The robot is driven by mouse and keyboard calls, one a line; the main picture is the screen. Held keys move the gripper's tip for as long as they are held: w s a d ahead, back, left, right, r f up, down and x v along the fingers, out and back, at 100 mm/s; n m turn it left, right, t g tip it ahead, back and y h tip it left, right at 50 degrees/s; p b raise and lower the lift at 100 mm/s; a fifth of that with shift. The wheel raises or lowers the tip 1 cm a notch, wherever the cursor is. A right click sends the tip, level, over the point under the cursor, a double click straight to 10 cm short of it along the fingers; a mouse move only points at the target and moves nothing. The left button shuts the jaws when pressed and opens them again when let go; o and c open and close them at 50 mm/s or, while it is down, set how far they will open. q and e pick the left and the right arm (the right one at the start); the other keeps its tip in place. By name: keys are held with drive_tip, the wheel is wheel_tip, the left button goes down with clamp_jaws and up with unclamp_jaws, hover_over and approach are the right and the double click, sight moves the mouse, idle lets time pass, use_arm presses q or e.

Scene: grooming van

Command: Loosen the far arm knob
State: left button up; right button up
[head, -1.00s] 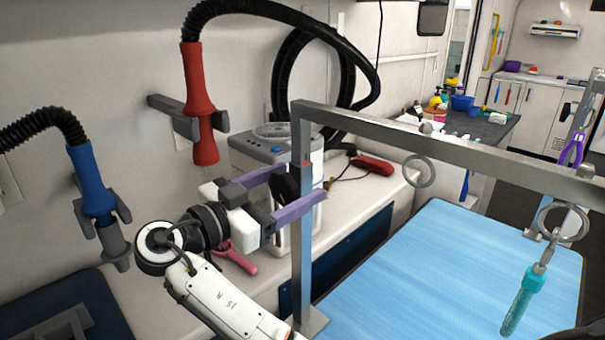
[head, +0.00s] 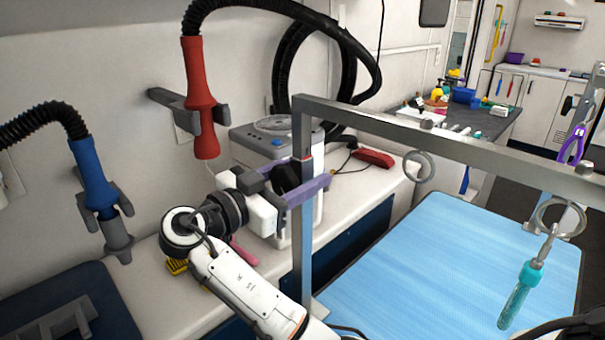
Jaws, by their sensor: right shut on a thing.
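The grooming arm's metal post (head: 301,240) stands at the near left corner of the blue-topped table (head: 450,260), with a beam running right from its top. A black knob (head: 286,178) is on the post's left side, below a small red mark. My right gripper (head: 308,180) reaches in from the left, its purple fingers closed on the knob from either side. The fingers partly cover the knob and post, so the exact contact is hidden. My left gripper is not in view.
A grey-white canister (head: 268,142) stands close behind the gripper on the white counter (head: 345,210). Red (head: 201,110) and blue (head: 92,180) hose nozzles hang on the wall. Rings (head: 418,166) hang from the beam, and a teal-handled tool (head: 520,294) hangs over the table.

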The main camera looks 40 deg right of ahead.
sight(280, 185)
drive_tip(key=shift+n, duration=0.3)
drive_tip(key=n, duration=0.2)
drive_tip(key=shift+n, duration=0.4)
drive_tip(key=shift+n+p, duration=0.6)
drive_tip(key=shift+n, duration=1)
drive_tip(key=o, duration=1.1)
drive_tip(key=shift+c, duration=0.2)
drive_tip(key=a, duration=0.3)
drive_tip(key=a+b, duration=0.1)
drive_tip(key=a, duration=0.2)
drive_tip(key=a+b, duration=0.1)
drive_tip(key=a, duration=0.2)
drive_tip(key=shift+s+a+f, duration=0.1)
drive_tip(key=shift+s, duration=0.3)
drive_tip(key=shift+a+b, duration=0.3)
drive_tip(key=shift+a, duration=0.25)
